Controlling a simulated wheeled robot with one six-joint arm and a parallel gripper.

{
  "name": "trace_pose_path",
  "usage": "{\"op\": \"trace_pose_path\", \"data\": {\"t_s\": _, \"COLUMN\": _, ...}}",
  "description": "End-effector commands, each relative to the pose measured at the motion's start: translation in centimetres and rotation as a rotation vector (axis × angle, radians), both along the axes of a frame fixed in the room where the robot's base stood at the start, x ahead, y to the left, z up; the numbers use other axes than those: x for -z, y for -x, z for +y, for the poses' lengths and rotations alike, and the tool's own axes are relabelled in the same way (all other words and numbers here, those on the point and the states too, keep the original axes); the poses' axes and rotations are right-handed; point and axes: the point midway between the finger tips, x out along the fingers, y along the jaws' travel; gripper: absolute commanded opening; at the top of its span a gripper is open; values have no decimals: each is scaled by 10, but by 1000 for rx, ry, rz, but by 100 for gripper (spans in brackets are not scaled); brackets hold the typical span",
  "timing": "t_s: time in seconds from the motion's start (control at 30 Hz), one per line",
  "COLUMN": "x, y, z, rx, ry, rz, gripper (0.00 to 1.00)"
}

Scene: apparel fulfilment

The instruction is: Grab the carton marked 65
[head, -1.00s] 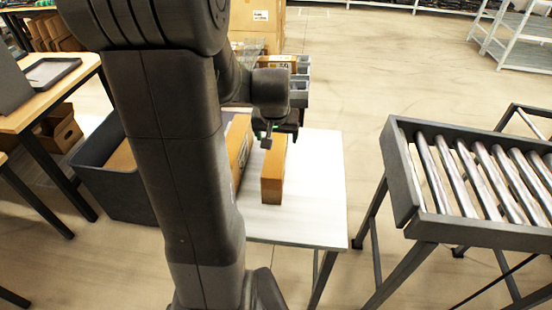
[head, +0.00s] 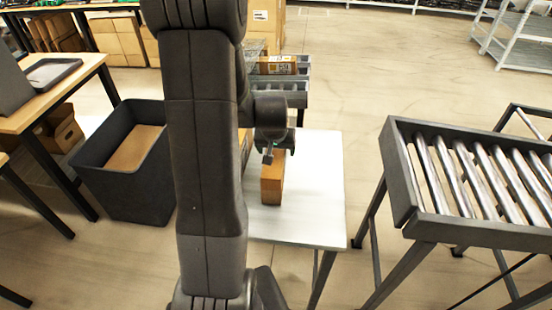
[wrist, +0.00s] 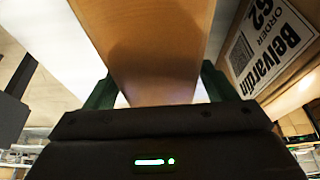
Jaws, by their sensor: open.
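An orange-brown carton (head: 272,185) stands on the white table (head: 315,190); no number shows on its visible faces. My gripper (head: 275,150) is at its far top end, open. In the wrist view my gripper (wrist: 158,92) has a finger on each side of this carton (wrist: 150,40), with small gaps beside it. A second carton (wrist: 275,45) is to the right there, with a white label reading "ORDER" and a number like 62 or 52. In the head view this second carton (head: 243,143) is mostly hidden behind my arm. I cannot read 65 anywhere.
Grey bins (head: 285,92) with a labelled carton (head: 278,65) stand behind the table. A dark grey tub (head: 125,180) is at the left. A roller conveyor (head: 470,180) stands at the right, across a gap. The table's right side is clear.

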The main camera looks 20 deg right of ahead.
Motion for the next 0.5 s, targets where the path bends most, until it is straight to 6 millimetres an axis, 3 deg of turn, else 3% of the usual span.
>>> {"op": "trace_pose_path", "data": {"t_s": 0.27, "x": 1, "y": -1, "z": -1, "rx": 0, "ry": 0, "rz": -1, "gripper": 78}}
{"op": "trace_pose_path", "data": {"t_s": 0.5, "x": 1, "y": -1, "z": -1, "rx": 1, "ry": 0, "rz": -1, "gripper": 31}}
